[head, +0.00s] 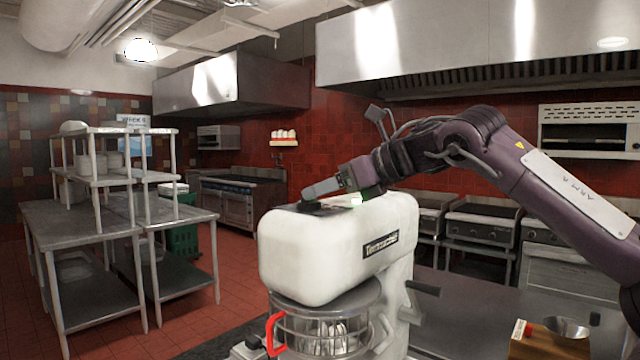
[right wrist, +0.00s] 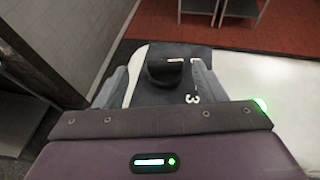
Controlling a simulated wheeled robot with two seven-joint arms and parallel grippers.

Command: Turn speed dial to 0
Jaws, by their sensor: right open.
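A large white stand mixer (head: 330,250) stands in front of me in the head view. A dark dial panel lies on top of its head, largely covered there by my right gripper (head: 310,201). In the right wrist view, the black speed dial knob (right wrist: 166,73) sits on the dark panel (right wrist: 178,97) between the two fingers of my right gripper. The gripper is open, with a finger on each side of the knob; I cannot tell whether they touch it. A white 3 shows on the panel near the right finger. The other markings are hidden or unclear. My left gripper is not in view.
A wire guard with a red handle (head: 275,333) is at the mixer's lower front. A metal bowl (head: 566,327) and a wooden block (head: 548,346) are at the lower right. Steel shelving tables (head: 75,222) stand at the left, with open red floor beside them.

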